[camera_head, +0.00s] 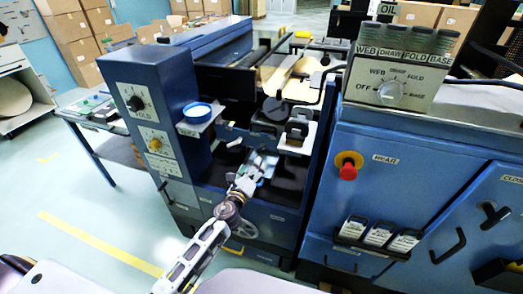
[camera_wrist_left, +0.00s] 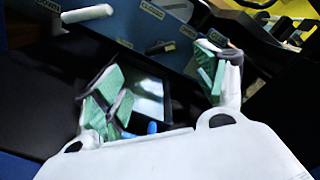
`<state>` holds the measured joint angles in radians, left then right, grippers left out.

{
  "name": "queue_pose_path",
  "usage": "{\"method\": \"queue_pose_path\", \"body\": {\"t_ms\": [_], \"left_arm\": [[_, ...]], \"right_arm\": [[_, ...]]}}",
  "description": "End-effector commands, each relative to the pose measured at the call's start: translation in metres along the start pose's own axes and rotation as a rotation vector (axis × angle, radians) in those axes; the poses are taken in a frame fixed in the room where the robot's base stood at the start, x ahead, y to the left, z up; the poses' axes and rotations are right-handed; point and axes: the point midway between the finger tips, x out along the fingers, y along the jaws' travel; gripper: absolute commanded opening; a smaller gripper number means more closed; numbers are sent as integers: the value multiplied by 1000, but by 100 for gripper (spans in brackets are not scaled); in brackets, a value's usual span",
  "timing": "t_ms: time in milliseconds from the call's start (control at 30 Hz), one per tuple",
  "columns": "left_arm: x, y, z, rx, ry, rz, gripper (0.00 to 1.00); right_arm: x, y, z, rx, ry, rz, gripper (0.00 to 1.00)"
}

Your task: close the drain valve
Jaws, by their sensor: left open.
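My left gripper (camera_head: 256,168) reaches into the dark bay low in the front of the blue machine (camera_head: 142,72). In the left wrist view the same gripper (camera_wrist_left: 165,82) is open, with its green-padded fingers apart and nothing held. One lever with a pale handle (camera_wrist_left: 87,13) is at the upper left, and a smaller lever (camera_wrist_left: 160,47) is ahead of the fingers. I cannot tell which one is the drain valve. My right gripper is out of view.
A shiny pale rectangular piece (camera_wrist_left: 149,97) lies in the dark bay below the fingers. A blue round cup (camera_head: 197,111) sits on a side shelf. The blue cabinet at right bears a red knob (camera_head: 348,171) and an oil panel (camera_head: 392,92). The floor at left is clear.

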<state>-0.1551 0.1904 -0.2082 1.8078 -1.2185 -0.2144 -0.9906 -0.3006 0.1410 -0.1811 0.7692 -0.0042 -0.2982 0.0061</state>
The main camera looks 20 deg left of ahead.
Motion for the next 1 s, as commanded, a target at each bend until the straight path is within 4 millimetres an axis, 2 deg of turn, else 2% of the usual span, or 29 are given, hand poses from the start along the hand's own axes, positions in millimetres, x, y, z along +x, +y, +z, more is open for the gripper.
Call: {"method": "queue_pose_path", "body": {"t_ms": [267,1000], "left_arm": [[24,-1,0,-1,-1,-1,71],[84,-1,0,-1,-1,-1,71]], "right_arm": [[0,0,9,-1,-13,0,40],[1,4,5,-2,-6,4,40]]}}
